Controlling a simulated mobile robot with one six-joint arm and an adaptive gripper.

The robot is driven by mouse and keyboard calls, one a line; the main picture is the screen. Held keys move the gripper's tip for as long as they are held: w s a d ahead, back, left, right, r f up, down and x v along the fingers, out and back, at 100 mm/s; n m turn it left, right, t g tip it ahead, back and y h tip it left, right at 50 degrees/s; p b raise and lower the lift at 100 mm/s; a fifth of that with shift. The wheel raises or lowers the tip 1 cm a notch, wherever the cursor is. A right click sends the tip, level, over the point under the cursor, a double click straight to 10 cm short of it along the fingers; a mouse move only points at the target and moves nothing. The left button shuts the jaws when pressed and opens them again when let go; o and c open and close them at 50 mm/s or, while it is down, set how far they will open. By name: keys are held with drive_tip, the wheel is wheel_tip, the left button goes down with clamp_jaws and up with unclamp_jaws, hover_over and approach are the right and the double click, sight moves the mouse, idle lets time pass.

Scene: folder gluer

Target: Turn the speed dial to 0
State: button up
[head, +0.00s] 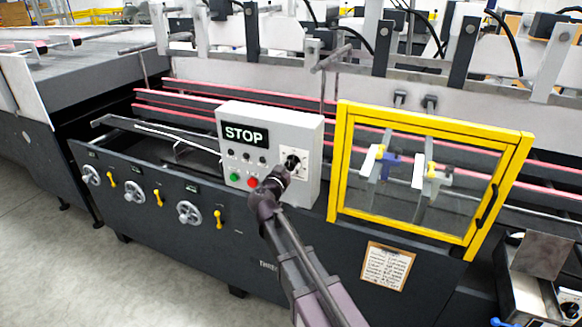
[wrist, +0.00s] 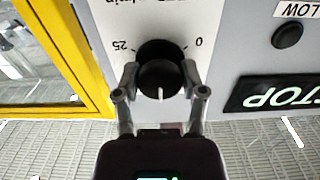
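The speed dial (wrist: 160,78) is a round black knob on the grey control box. In the wrist view, which shows the panel upside down, its white pointer line points to the bottom of the picture. The printed 25 is to the upper left and the 0 to the upper right, so the pointer is at neither. My gripper (wrist: 159,75) has one finger on each side of the dial, with the fingertips appearing to touch its sides. In the head view the dial (head: 292,162) is partly hidden behind my gripper (head: 282,176).
The control box (head: 270,118) carries a lit STOP display (head: 245,135), a green button (head: 234,177) and a red button (head: 253,183) close to my gripper. A yellow-framed clear guard (head: 337,160) stands just right of the box. Handwheels (head: 189,212) line the machine's front at left.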

drive_tip(key=shift+c, duration=1.4)
drive_tip(key=shift+n, duration=0.4)
drive_tip(key=n, duration=1)
drive_tip(key=shift+d+r+n, duration=0.1)
drive_tip(key=shift+n, duration=0.2)
drive_tip(key=n, duration=1.2)
drive_tip(key=shift+r+n, duration=0.1)
drive_tip(key=shift+n, duration=0.2)
